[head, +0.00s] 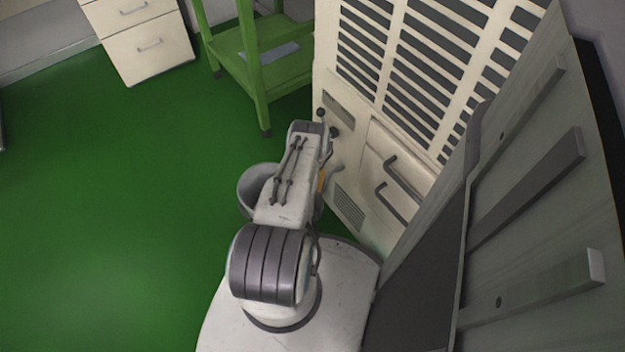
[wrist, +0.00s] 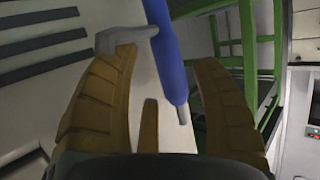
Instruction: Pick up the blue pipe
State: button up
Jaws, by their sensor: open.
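The blue pipe (wrist: 162,30) shows in the wrist view, coming down from the top edge at a slight tilt and ending in a thin grey tip. My gripper (wrist: 165,60) is open, with one tan ridged finger on each side of the pipe. Gaps show between the pipe and both fingers in this view, but I cannot tell the depth between them. A grey bent piece by the left fingertip seems to meet the pipe. The upper part of the pipe is out of frame. I cannot make out the pipe in the head view, where my arm hides most of my gripper.
A cream cabinet with dark slats (head: 350,160) and handles stands close to the right of my arm. A green shelf rack (head: 247,45) stands ahead. A grey round container (head: 250,188) is partly behind my arm. White drawers (head: 150,65) stand far left. The green floor at left is clear.

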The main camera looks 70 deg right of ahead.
jog(key=shift+w+d+f+b, duration=0.15)
jog(key=shift+d+f+b, duration=0.55)
jog(key=shift+b, duration=1.75)
jog(key=shift+d+r+b, duration=0.1)
jog(key=shift+d+b, duration=0.1)
jog(key=shift+b, duration=0.3)
jog(key=b, duration=0.6)
jog(key=shift+w+d+b, duration=0.1)
jog(key=shift+d+b, duration=0.2)
jog(key=shift+b, duration=0.1)
jog(key=shift+b+x, duration=1.05)
jog(key=shift+b, duration=0.3)
jog(key=shift+r, duration=0.15)
jog(key=c, duration=1)
